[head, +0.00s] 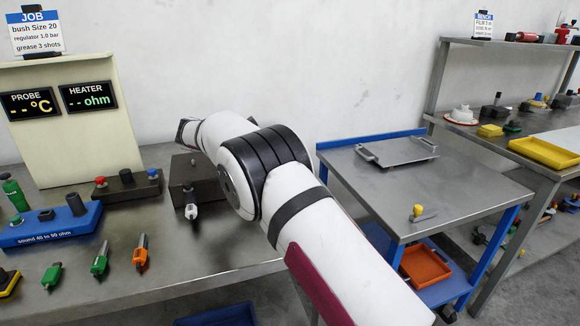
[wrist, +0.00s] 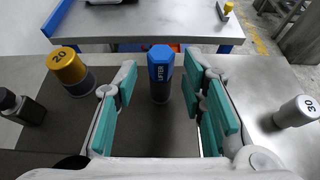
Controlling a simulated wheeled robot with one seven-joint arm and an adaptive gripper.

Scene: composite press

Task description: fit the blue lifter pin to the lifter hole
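In the wrist view the blue lifter pin (wrist: 160,74), marked LIFTER, stands upright on a dark surface (wrist: 60,130). My gripper (wrist: 158,84) has its teal-padded fingers spread to the left and right of the pin. Gaps show on both sides, wider on the left, so the pads look apart from it. In the head view my own arm covers the pin and the gripper. I cannot make out the lifter hole in either view.
A gold bush marked 20 (wrist: 67,68) stands left of the pin, and a silver piece marked 30 (wrist: 296,117) stands right. In the head view, a dark block (head: 180,172) sits beside my arm. A blue-edged cart (head: 455,185) stands right, with a gap before the bench.

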